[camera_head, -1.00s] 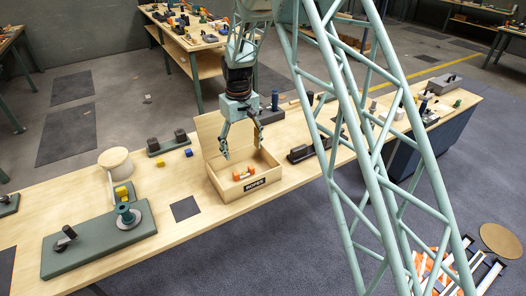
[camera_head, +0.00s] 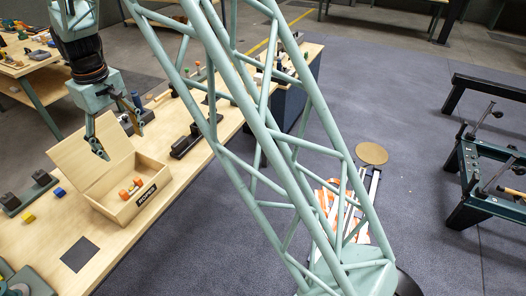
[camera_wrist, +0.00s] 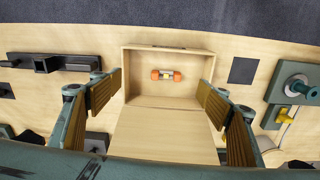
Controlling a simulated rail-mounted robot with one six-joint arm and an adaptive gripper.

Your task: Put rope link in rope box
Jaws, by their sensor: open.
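The rope link (camera_head: 130,188), orange-ended with a pale and yellow middle, lies inside the wooden rope box (camera_head: 108,211) labelled "ROPES". It also shows in the wrist view (camera_wrist: 166,74), lying on the floor of the box (camera_wrist: 210,66) and apart from the walls. The box lid (camera_head: 92,152) stands open at the back. My gripper (camera_head: 122,134) is open and empty above the box. In the wrist view my gripper (camera_wrist: 160,97) has its fingers spread wide on either side of the box and lid, touching nothing that I can see.
A dark square pad (camera_head: 80,254) lies on the bench in front of the box. A dark fixture (camera_head: 186,143) stands right of the box. Yellow (camera_head: 28,218) and blue (camera_head: 60,192) blocks lie left of it.

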